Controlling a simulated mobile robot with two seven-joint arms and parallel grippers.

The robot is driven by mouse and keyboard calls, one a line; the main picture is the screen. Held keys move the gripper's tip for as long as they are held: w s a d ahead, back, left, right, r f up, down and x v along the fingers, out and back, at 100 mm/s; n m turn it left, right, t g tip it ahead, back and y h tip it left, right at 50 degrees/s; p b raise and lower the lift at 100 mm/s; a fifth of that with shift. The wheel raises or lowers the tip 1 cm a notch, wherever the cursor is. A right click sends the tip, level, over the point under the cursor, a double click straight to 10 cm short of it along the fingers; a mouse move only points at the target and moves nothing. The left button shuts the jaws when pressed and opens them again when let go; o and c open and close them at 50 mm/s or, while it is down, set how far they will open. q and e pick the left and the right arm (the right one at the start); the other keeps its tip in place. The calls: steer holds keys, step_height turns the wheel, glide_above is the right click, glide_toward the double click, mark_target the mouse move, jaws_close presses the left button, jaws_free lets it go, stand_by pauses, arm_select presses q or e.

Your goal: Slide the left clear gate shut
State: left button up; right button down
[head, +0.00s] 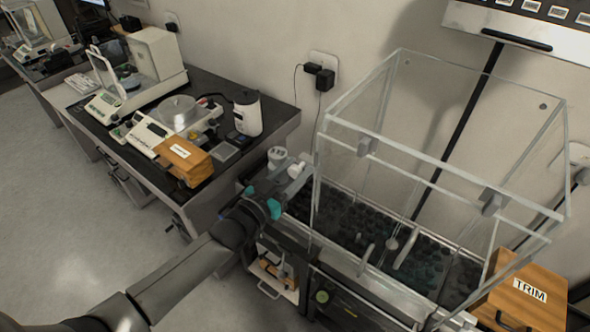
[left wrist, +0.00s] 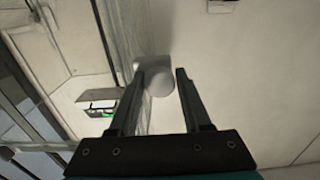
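The clear draft enclosure (head: 440,165) stands at the right in the head view, over a dark tray. The left clear gate (head: 350,105) is on its left side; its see-through edges make it hard to tell how far it stands open. A pale knob (head: 297,171) sticks out at that side; it also shows in the left wrist view (left wrist: 160,83). My left gripper (head: 291,178) is beside the enclosure's left side at the knob. In the left wrist view its fingers (left wrist: 159,75) are apart, with the knob between their tips; contact is unclear. My right gripper is out of view.
A wooden box marked TRIM (head: 530,294) sits right of the enclosure. A dark table (head: 110,140) at left bears balances, a white canister (head: 247,113) and another wooden box (head: 183,160). Wall plugs (head: 322,75) are behind. Floor is clear at left.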

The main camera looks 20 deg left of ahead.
arm_select(q)
jaws_close()
stand_by(1.2)
